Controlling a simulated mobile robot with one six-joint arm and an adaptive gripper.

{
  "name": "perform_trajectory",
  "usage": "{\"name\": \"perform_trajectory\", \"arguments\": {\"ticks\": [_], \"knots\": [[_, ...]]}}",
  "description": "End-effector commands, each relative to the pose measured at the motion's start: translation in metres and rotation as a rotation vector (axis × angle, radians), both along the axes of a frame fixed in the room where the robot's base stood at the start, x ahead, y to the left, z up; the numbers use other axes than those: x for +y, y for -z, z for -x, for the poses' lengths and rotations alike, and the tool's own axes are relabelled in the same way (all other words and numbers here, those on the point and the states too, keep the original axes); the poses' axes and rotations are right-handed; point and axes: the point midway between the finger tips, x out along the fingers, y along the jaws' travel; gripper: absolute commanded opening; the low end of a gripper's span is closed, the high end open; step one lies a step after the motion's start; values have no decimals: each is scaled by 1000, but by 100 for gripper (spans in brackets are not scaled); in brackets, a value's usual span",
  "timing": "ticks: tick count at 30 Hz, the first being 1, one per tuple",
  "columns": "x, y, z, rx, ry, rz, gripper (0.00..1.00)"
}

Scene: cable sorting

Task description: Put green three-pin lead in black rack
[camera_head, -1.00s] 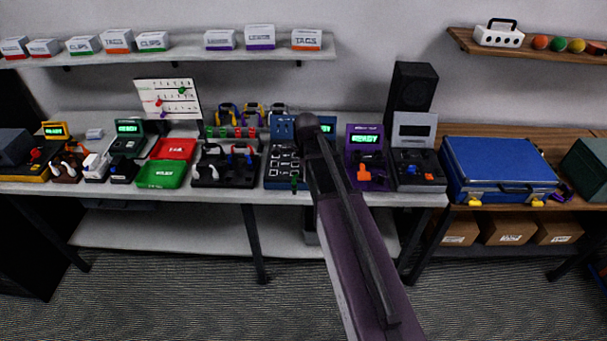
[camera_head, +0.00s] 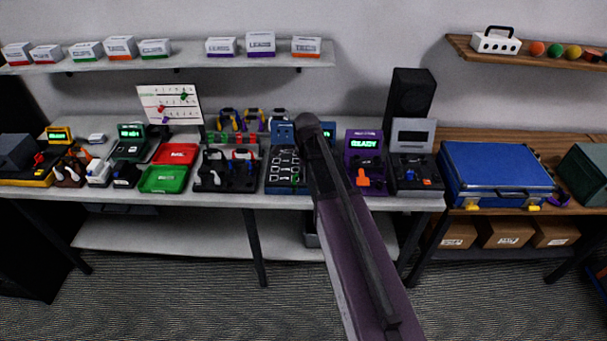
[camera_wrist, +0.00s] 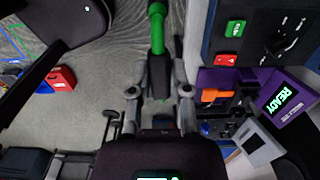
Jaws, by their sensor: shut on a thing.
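My gripper (camera_wrist: 158,92) is shut on the green lead (camera_wrist: 157,32), whose green body runs up to the top edge of the wrist view. Its pins cannot be made out. In the head view my arm hides most of the gripper, and a small green part (camera_head: 294,180) shows at the front of the blue tester. A black rack (camera_head: 226,184) stands on the bench left of the blue tester. It has red and blue loops and a white-ended lead in or on it.
The blue tester (camera_head: 278,186) stands right of the rack, and the purple READY unit (camera_head: 364,150) is beyond my arm. Green (camera_head: 162,180) and red (camera_head: 176,154) trays lie left of the rack. A blue case (camera_head: 497,170) is at the right.

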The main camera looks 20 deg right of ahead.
Motion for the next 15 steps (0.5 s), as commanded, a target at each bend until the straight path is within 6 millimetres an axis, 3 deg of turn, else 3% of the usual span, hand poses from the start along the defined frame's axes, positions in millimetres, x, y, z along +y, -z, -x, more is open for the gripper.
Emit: {"name": "perform_trajectory", "arguments": {"ticks": [5,15], "knots": [[0,3,0,0,0,0,0],[0,32,0,0,0,0,0]]}}
